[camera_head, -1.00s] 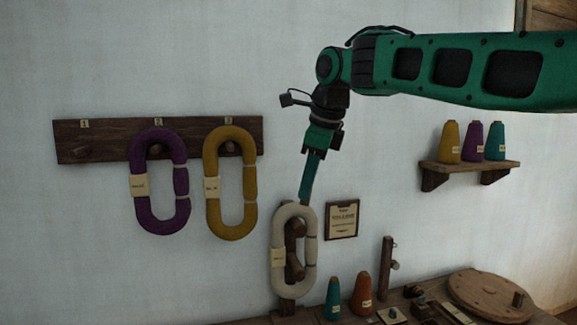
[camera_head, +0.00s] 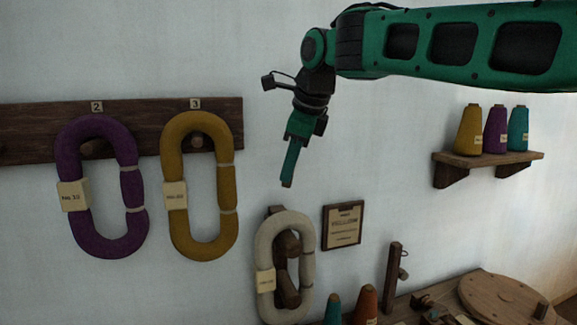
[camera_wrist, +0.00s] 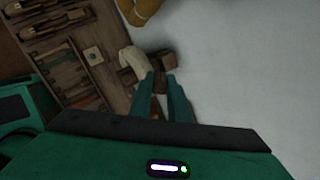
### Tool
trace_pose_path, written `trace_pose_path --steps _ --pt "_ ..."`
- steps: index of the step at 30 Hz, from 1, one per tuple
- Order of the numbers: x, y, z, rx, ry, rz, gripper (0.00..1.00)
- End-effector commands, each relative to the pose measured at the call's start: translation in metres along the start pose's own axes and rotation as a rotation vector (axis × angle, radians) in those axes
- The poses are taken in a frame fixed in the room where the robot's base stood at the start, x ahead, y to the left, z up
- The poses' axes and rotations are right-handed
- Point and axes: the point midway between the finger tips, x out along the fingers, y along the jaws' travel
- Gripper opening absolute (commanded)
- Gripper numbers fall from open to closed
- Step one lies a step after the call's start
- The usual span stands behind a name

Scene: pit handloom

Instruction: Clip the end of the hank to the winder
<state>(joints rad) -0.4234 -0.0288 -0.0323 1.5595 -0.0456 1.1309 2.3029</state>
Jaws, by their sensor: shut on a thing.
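The off-white hank (camera_head: 266,250), with a paper label, hangs upright over brown pegs on a wooden upright (camera_head: 283,271) at the bottom centre. It also shows, foreshortened, in the wrist view (camera_wrist: 135,64). My gripper (camera_head: 287,184) points down above the hank, apart from it in the head view. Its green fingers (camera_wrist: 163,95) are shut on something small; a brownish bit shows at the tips. I cannot make out a yarn end there. A round wooden disc with a knob (camera_head: 492,300), perhaps the winder, lies on the bench at lower right.
Purple (camera_head: 68,155) and ochre (camera_head: 229,190) hanks hang from a wall rail (camera_head: 30,130) at left. A short post with a peg (camera_head: 392,275) stands between the off-white hank and the disc. Cones (camera_head: 366,305) stand nearby. A wall shelf (camera_head: 500,160) holds more cones.

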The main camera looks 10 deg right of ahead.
Motion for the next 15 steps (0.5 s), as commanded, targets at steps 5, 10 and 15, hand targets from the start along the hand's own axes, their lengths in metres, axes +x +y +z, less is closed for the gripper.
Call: trace_pose_path --steps 5,10,15 --pt "0.01 0.004 -0.004 0.001 0.001 0.001 0.0" --pt "0.022 0.008 -0.01 0.003 0.003 0.001 0.0" --pt "0.034 0.011 -0.015 0.005 0.003 0.0 0.0"
